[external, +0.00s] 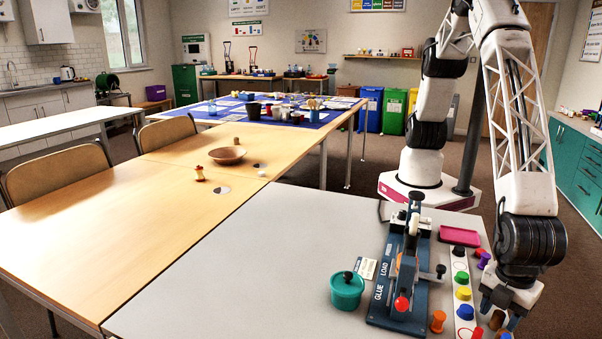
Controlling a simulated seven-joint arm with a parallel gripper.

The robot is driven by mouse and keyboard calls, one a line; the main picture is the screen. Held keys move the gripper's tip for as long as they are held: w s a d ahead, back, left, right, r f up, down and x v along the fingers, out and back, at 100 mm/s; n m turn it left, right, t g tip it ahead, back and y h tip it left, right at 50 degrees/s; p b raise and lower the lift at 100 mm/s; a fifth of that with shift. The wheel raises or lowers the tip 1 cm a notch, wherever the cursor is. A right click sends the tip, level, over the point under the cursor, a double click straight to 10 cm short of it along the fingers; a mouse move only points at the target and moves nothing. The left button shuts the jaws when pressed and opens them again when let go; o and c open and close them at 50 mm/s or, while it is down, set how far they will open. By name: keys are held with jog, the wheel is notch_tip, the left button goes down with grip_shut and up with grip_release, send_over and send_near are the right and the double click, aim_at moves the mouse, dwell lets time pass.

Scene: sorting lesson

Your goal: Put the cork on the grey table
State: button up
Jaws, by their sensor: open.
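The grey table (240,260) fills the front of the external view. My gripper (501,314) is low over its right front edge, pointing down, with its fingers apart. A small brown thing (497,320), which may be the cork, shows between or just behind the fingertips; I cannot tell whether they touch it. Another small brown, cork-like piece (236,141) stands behind the bowl on the wooden table (110,225). Which of the two is the cork is not clear at this size.
A blue press (384,313) marked GLUE and LOAD, a teal lidded pot (346,293), a pink tray (459,236) and a white strip with coloured knobs (461,265) crowd the right side. A bowl (228,155) and apple core (199,173) are on the wooden table. The grey table's left half is clear.

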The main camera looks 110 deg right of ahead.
aim_at(500, 313)
notch_tip(500, 313, up, 12)
jog(key=shift+f, duration=0.25)
dwell(0.3)
dwell(0.9)
